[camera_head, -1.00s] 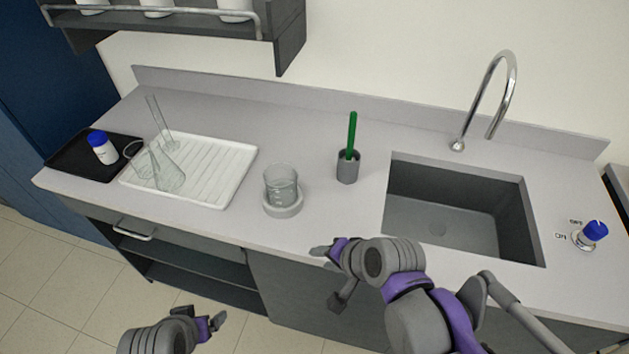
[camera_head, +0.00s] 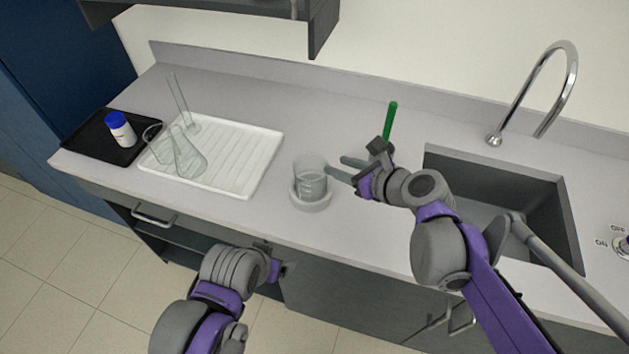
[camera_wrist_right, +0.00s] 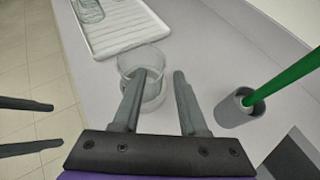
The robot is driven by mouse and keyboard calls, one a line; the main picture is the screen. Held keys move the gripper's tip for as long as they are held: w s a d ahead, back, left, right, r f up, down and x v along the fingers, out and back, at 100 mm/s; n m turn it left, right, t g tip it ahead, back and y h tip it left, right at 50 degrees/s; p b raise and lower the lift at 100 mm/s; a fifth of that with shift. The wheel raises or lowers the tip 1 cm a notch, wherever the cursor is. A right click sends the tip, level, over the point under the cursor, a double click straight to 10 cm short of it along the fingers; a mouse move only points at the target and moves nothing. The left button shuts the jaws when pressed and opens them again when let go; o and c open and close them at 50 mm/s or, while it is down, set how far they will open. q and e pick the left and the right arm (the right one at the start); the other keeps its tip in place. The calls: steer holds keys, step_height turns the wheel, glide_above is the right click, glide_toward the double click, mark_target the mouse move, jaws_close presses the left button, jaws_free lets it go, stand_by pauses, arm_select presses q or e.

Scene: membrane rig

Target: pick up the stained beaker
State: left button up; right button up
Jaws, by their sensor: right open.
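The stained beaker (camera_head: 311,182) is clear glass with a greyish lower part. It stands upright on a round pale base (camera_head: 311,202) on the counter. My right gripper (camera_head: 334,166) is open and empty, just right of the beaker, its fingers pointing toward it. In the right wrist view the beaker (camera_wrist_right: 142,62) shows beyond the fingertips of the right gripper (camera_wrist_right: 160,74), partly hidden by the left finger. I cannot tell whether a finger touches the glass. My left gripper (camera_head: 268,258) is low in front of the counter, its fingers mostly hidden.
A white drying rack (camera_head: 244,158) with clear glassware and a black tray (camera_head: 84,146) with a blue-capped bottle (camera_head: 121,130) lie left. A green-handled brush (camera_head: 390,118) stands behind my right gripper; its grey holder (camera_wrist_right: 238,108) shows in the wrist view. The sink (camera_head: 520,185) is right.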

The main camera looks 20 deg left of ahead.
mark_target(326, 161)
steer(key=x, duration=0.6)
steer(key=shift+w+f, duration=0.4)
jaws_close()
steer(key=shift+s, duration=0.1)
stand_by(1.0)
